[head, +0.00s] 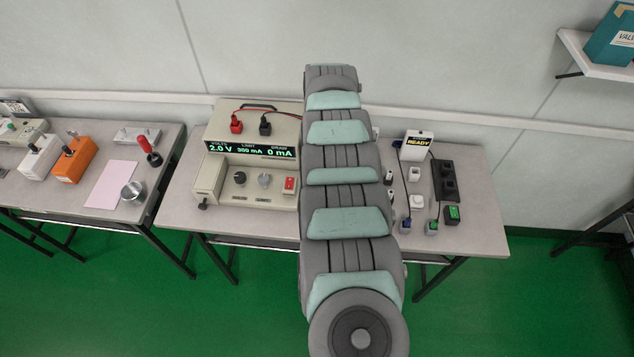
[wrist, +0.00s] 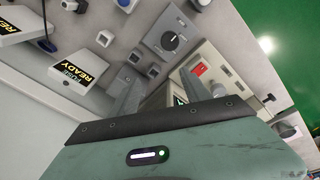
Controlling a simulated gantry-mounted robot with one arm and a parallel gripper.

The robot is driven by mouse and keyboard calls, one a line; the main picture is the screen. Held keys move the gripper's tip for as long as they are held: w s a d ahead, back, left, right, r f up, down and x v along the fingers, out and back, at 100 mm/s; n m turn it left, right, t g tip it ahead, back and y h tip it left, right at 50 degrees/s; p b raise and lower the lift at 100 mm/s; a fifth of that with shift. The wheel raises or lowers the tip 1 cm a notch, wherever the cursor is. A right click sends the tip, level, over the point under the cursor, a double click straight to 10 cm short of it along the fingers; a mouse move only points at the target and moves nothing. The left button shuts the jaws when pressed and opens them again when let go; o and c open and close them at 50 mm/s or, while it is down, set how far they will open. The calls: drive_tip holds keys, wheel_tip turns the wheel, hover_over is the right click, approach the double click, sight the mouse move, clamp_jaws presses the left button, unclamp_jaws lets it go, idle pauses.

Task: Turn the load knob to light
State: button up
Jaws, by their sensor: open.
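In the wrist view, a grey box carries a dark round knob (wrist: 171,41) with marks around it. This looks like the load knob, but its lettering is too small to read and I cannot tell its setting. My gripper (wrist: 158,86) is open, its two fingers spread, with nothing between them. The knob lies beyond the fingertips, apart from them. In the head view my own arm hides this box and my gripper.
A beige power supply (head: 222,165) with a lit display, knobs and red switch (head: 290,185) stands left of my arm. A white READY unit (head: 416,146), several small blocks and a black socket strip (head: 446,181) are right. Another table (head: 127,218) stands farther left.

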drive_tip(key=shift+n+g, duration=0.3)
drive_tip(key=shift+g, duration=0.5)
drive_tip(key=s+f+b, duration=0.1)
drive_tip(key=f, duration=0.2)
drive_tip(key=s+f+b, duration=0.1)
drive_tip(key=f+b, duration=0.1)
drive_tip(key=f, duration=0.1)
drive_tip(key=s+f+b, duration=0.1)
drive_tip(key=f, duration=0.2)
drive_tip(key=shift+s+d+f, duration=0.1)
drive_tip(key=shift+d+f, duration=0.25)
drive_tip(key=shift+c, duration=0.5)
clamp_jaws()
